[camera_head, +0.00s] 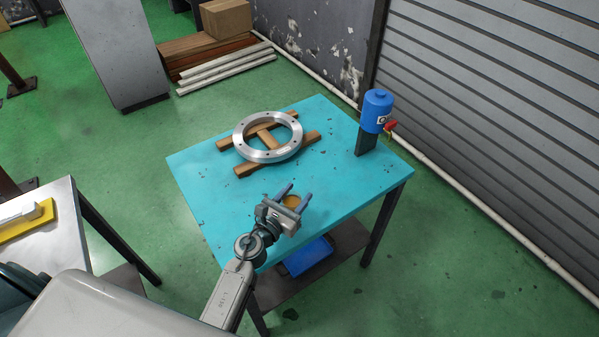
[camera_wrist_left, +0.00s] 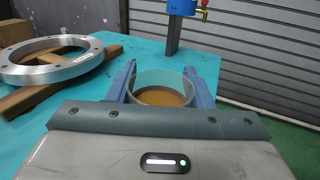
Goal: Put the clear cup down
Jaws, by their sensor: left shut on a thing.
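The clear cup (camera_wrist_left: 163,83) sits between the two blue-grey fingers of my left gripper (camera_wrist_left: 165,88), with amber-brown content or a brown base showing inside it. In the head view the cup (camera_head: 291,202) is small, seen between the fingertips of my left gripper (camera_head: 289,197) over the front part of the turquoise table (camera_head: 210,190). The left gripper is shut on the cup. I cannot tell whether the cup's bottom touches the table top. My right gripper is not in view.
A metal ring flange (camera_head: 242,147) lies on wooden blocks (camera_head: 243,170) at the table's back left. A blue cylinder (camera_head: 377,108) with a red part stands on a post at the back right. The table between them is clear. A blue item (camera_head: 308,257) lies on the lower shelf.

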